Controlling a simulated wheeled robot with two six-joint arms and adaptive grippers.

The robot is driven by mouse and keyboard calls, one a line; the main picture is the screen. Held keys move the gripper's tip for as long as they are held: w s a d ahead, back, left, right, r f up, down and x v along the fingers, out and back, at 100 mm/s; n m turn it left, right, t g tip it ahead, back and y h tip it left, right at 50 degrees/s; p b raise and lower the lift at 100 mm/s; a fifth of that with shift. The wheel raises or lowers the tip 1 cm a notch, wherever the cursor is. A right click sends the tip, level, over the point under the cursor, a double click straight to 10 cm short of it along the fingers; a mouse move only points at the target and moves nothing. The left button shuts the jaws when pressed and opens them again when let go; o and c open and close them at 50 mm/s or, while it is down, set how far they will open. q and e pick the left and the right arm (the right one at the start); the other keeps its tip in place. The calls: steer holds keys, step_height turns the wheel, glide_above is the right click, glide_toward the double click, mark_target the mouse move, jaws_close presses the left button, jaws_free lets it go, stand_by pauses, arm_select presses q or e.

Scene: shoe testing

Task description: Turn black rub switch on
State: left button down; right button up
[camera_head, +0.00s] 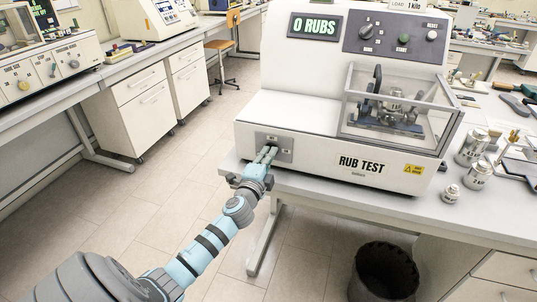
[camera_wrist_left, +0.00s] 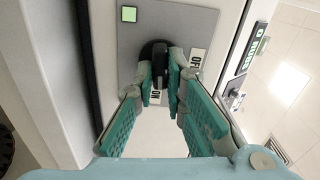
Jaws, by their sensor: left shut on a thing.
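The rub test machine (camera_head: 290,110) stands on a table, and its display (camera_head: 315,26) reads "0 RUBS". Its grey switch panel (camera_head: 285,152) is low on the front left. The black rub switch (camera_wrist_left: 153,50) is on this panel in the left wrist view, between an OFF label (camera_wrist_left: 197,57) and another label partly hidden by my fingers. My left gripper (camera_head: 267,153) is at the panel; in the wrist view its fingertips (camera_wrist_left: 160,78) are closed on the switch from both sides. They hide part of the knob, so its exact setting is unclear. My right gripper is not in view.
A small pale green square (camera_wrist_left: 129,14) is on the panel. A clear cover (camera_head: 400,112) encloses the rubbing mechanism. Metal canisters (camera_head: 473,147) stand on the table at right. A black bin (camera_head: 384,272) is on the floor below. The floor at left is clear.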

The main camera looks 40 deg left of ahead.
arm_select(q)
steer(key=shift+m, duration=0.6)
steer(key=shift+f, duration=0.1)
steer(key=c, duration=1.6)
jaws_free()
steer(key=shift+c, duration=0.2)
steer(key=v, duration=1.2)
steer(key=shift+d, duration=0.1)
